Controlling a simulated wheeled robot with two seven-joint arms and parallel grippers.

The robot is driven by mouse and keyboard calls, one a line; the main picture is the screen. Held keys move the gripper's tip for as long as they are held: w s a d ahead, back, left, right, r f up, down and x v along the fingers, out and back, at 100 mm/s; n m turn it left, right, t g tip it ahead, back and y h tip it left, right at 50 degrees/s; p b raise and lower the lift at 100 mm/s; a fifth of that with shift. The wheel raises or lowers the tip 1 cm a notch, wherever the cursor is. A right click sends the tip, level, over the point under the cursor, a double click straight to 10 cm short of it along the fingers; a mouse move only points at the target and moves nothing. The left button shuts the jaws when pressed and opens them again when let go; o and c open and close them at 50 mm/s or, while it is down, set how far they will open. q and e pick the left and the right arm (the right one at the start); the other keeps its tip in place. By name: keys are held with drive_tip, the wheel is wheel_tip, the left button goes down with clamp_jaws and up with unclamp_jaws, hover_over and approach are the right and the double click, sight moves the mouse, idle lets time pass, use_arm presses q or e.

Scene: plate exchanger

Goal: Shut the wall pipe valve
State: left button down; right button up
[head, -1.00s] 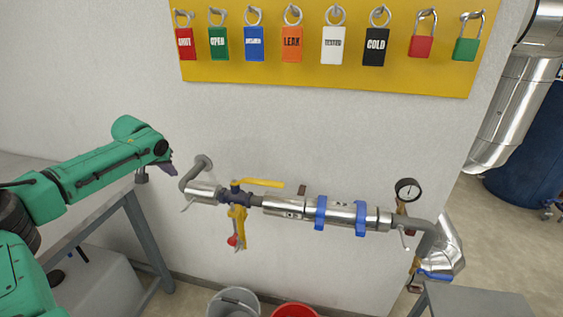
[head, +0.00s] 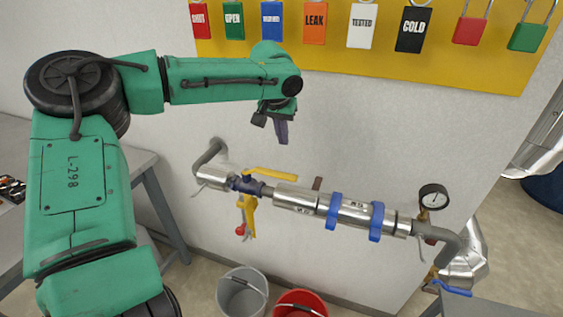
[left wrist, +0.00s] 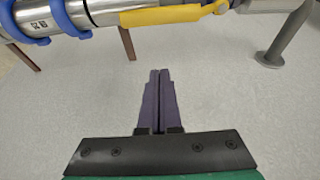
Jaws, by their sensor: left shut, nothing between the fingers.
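The wall pipe valve (head: 247,184) is a dark blue body near the left end of the silver pipe. Its yellow lever (head: 271,173) points right, roughly along the pipe. In the left wrist view the yellow lever (left wrist: 175,15) crosses the top edge. The valve body itself is not clear there. My left gripper (head: 282,138) has purple fingers pointing down, above the lever and apart from it. Its fingers (left wrist: 161,75) are together and empty in the wrist view. My right gripper is out of view.
A yellow piece (head: 249,218) with a red knob hangs below the valve. Blue clamps (head: 333,211) and a gauge (head: 434,196) sit along the pipe. A yellow tag board (head: 275,55) is above. A grey bucket (head: 241,293) and a red bucket (head: 300,303) stand below.

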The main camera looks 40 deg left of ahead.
sight(269, 174)
use_arm(q)
drive_tip(key=f+p, duration=0.1)
drive_tip(key=f, duration=0.1)
drive_tip(key=f+p, duration=0.1)
drive_tip(key=f, duration=0.2)
drive_tip(key=f+p, duration=0.1)
drive_tip(key=f, duration=0.1)
drive_tip(key=shift+s+d+f, duration=0.1)
drive_tip(key=shift+s+f, duration=0.15)
drive_tip(key=shift+s, duration=0.1)
drive_tip(key=shift+s+d, duration=0.1)
drive_tip(key=shift+s, duration=0.35)
drive_tip(key=shift+f, duration=0.1)
drive_tip(key=shift+w, duration=0.2)
drive_tip(key=shift+s+p, duration=0.2)
drive_tip(key=shift+p, duration=0.25)
drive_tip(key=shift+s+d+m, duration=0.1)
drive_tip(key=shift+s+m, duration=0.05)
drive_tip(key=shift+m, duration=0.15)
